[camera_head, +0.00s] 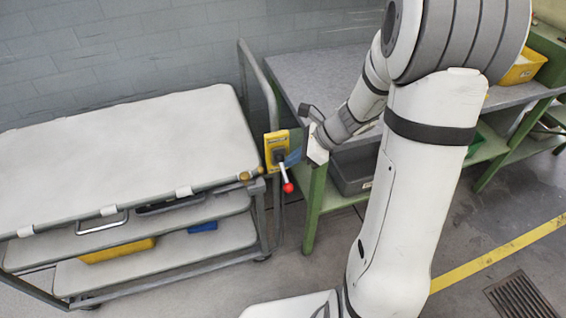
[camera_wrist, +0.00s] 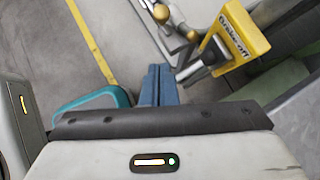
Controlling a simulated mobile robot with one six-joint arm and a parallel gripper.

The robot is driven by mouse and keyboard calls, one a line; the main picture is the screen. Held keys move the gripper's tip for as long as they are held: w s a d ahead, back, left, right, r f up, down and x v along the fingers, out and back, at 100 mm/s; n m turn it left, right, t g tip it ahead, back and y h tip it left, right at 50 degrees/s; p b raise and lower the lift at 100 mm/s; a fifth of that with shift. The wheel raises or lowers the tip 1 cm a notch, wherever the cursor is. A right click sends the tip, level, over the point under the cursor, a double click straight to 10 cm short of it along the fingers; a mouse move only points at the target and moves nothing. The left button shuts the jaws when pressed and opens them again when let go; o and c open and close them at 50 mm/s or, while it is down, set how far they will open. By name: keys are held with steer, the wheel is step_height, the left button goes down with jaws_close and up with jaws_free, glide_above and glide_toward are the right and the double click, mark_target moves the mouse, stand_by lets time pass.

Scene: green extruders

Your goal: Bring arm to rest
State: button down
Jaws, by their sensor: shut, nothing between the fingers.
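My arm reaches down from the upper right in the head view, in front of the green-framed table. My gripper (camera_head: 293,152) is beside the yellow brake box on the trolley's handle end; its blue fingers overlap the box's edge in this view. In the wrist view the blue fingers of my gripper (camera_wrist: 158,82) are together with nothing between them. The yellow brake box (camera_head: 273,150) has a lever with a red knob (camera_head: 288,188) pointing down. The wrist view shows the box (camera_wrist: 237,38) reading "Brake off", just right of the fingers; contact cannot be told.
The trolley (camera_head: 120,140) stands at left, with a yellow bin (camera_head: 118,250) and a blue bin (camera_head: 203,227) on its lower shelves. The grey-topped table (camera_head: 315,75) is behind my arm, a dark bin (camera_head: 352,172) beneath it. Floor at lower right is open, with a yellow line (camera_head: 500,252).

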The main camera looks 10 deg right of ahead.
steer(key=shift+r, duration=0.1)
stand_by(0.5)
steer(key=s+d+r+n+h, duration=0.1)
steer(key=s+r+n+h, duration=0.3)
steer(key=s+n, duration=0.4)
steer(key=s+d+r+n+h, duration=0.1)
steer(key=s+r+n+h, duration=0.2)
steer(key=s+r+n, duration=0.4)
steer(key=s+n, duration=0.2)
steer(key=n, duration=0.4)
steer(key=shift+r+n+h+p, duration=0.3)
steer(key=shift+n+h+p, duration=0.1)
